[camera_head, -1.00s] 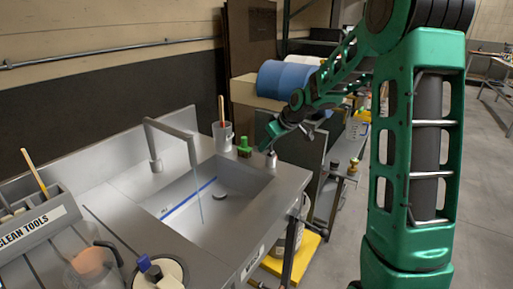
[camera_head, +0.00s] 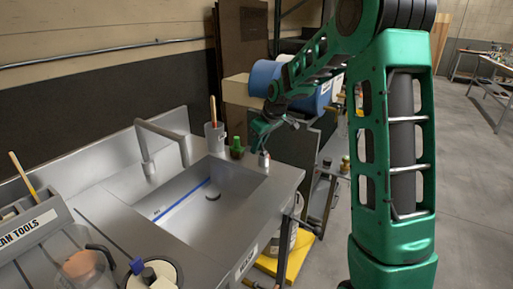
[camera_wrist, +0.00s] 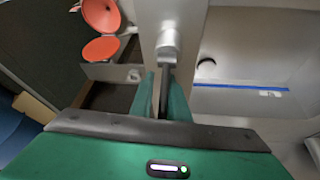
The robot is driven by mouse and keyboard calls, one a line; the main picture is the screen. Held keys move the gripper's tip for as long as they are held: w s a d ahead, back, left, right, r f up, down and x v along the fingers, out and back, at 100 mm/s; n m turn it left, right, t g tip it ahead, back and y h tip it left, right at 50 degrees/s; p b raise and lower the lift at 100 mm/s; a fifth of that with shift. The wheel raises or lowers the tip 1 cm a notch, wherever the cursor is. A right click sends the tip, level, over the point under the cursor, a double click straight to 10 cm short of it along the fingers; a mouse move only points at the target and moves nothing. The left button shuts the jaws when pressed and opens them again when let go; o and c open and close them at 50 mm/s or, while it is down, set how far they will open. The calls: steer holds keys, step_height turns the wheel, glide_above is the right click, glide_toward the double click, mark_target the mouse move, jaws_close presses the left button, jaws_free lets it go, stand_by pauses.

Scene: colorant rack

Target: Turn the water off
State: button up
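The grey faucet (camera_head: 165,135) arches over the sink basin (camera_head: 185,225), and I see no water stream under its spout. A small silver tap control (camera_head: 264,160) stands at the sink's right rim; in the wrist view a silver knob (camera_wrist: 168,42) shows just beyond my fingertips. My gripper (camera_head: 262,137) is over the tap control in the head view.
A cup with a brush (camera_head: 214,138) and a green-topped item (camera_head: 237,148) stand behind the basin. A tool holder (camera_head: 30,225) and a clear jug (camera_head: 82,270) are at left. Orange round things (camera_wrist: 102,48) lie beside the sink in the wrist view.

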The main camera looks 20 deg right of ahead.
steer(key=shift+o, duration=0.9)
steer(key=shift+w+a+r, duration=0.1)
steer(key=shift+w+a, duration=0.05)
steer(key=shift+w, duration=0.1)
steer(key=shift+s, duration=0.1)
steer(key=v, duration=1)
steer(key=shift+r, duration=0.3)
steer(key=shift+s, duration=0.1)
steer(key=s+d+f+m+g, duration=0.1)
steer(key=s+f+m, duration=0.1)
steer(key=s, duration=1.2)
steer(key=s+d+f+m+g, duration=0.1)
steer(key=s+m, duration=0.4)
steer(key=s, duration=0.9)
steer(key=s+d+f+m+g+h, duration=0.1)
steer(key=s+f+m+g, duration=0.2)
steer(key=s, duration=1.1)
steer(key=shift+f+m, duration=0.5)
steer(key=shift+f, duration=0.3)
